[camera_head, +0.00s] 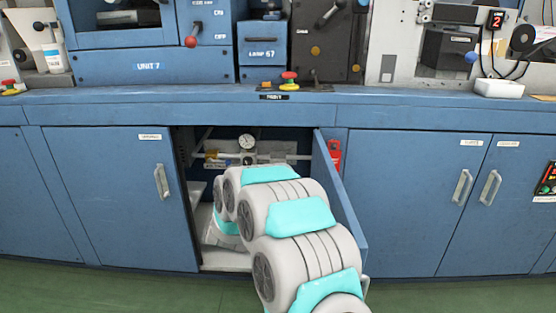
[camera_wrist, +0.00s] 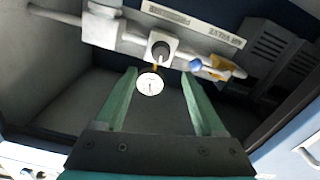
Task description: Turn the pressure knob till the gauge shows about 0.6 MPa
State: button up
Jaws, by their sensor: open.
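The round white pressure gauge (camera_head: 247,141) is on the pipework inside the open cabinet. In the wrist view the gauge (camera_wrist: 150,84) appears between my fingers, its dial too small to read. A black pressure knob (camera_wrist: 160,50) sits on the pale regulator block just above the gauge in that view, beyond my fingertips. My gripper (camera_wrist: 158,75) is open, its two green fingers spread wide, with nothing visibly held. In the head view my arm reaches into the cabinet and hides my gripper.
The cabinet's blue door (camera_head: 341,200) stands open close to the right of my arm. A pale pipe (camera_wrist: 88,30), a blue knob (camera_wrist: 195,65) and a yellow fitting (camera_wrist: 222,68) flank the regulator. A label plate (camera_wrist: 192,22) is above it in the wrist view.

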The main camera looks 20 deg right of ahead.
jog(key=x, duration=0.7)
jog(key=shift+w, duration=0.4)
jog(key=shift+f, duration=0.1)
jog(key=shift+c, duration=0.4)
grip_shut()
